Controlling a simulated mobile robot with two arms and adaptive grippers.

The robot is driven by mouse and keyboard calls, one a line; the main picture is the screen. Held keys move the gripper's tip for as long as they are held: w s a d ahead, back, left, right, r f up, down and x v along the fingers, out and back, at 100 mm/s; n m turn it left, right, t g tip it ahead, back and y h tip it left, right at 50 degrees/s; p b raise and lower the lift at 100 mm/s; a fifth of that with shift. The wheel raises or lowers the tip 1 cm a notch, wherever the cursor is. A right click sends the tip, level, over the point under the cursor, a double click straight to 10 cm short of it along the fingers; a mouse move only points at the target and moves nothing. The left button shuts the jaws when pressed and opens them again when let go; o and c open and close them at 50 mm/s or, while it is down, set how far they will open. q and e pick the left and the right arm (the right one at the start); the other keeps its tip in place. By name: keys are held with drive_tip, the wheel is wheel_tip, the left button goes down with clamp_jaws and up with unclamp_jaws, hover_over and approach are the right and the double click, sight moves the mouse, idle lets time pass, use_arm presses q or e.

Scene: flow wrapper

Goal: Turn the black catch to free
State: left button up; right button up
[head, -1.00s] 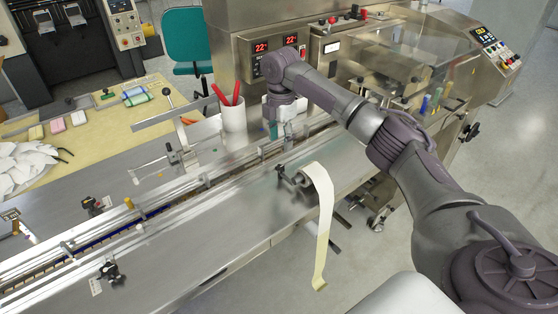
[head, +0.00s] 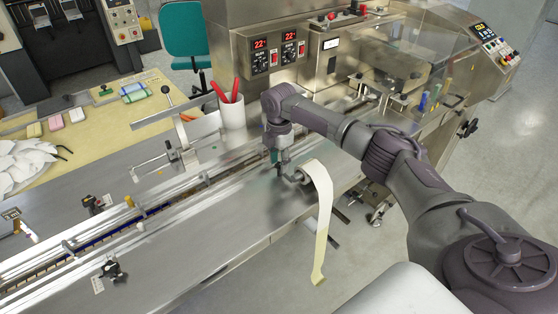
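My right gripper (head: 278,160) points down at the near side of the conveyor, just left of the spindle with the cream film strip (head: 324,215). The small black part that stood beside this spindle, which looks like the catch, is now mostly hidden by or merged with the fingers. I cannot tell whether they touch it, nor whether they are open or shut. My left gripper is out of view.
Black clamp knobs (head: 114,270) sit along the conveyor rail to the left. The wrapper's control box (head: 275,53) rises behind. The steel deck in front is mostly clear.

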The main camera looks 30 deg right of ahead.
clamp_jaws()
drive_tip(key=shift+r+m+p, duration=0.15)
drive_tip(key=shift+m+p, duration=0.75)
drive_tip(key=shift+p, duration=0.15)
drive_tip(key=m+p, duration=0.3)
drive_tip(key=m, duration=0.1)
drive_tip(key=shift+w+a+p, duration=0.1)
drive_tip(key=shift+p, duration=0.25)
drive_tip(key=m+p, duration=0.3)
drive_tip(key=m, duration=0.2)
drive_tip(key=shift+m, duration=0.4)
drive_tip(key=m+p, duration=0.1)
drive_tip(key=m, duration=0.2)
drive_tip(key=shift+p, duration=0.4)
drive_tip(key=shift+w+m+p, duration=0.1)
drive_tip(key=shift+m+p, duration=0.35)
drive_tip(key=shift+m, duration=0.85)
drive_tip(key=shift+o, duration=2.1)
unclamp_jaws()
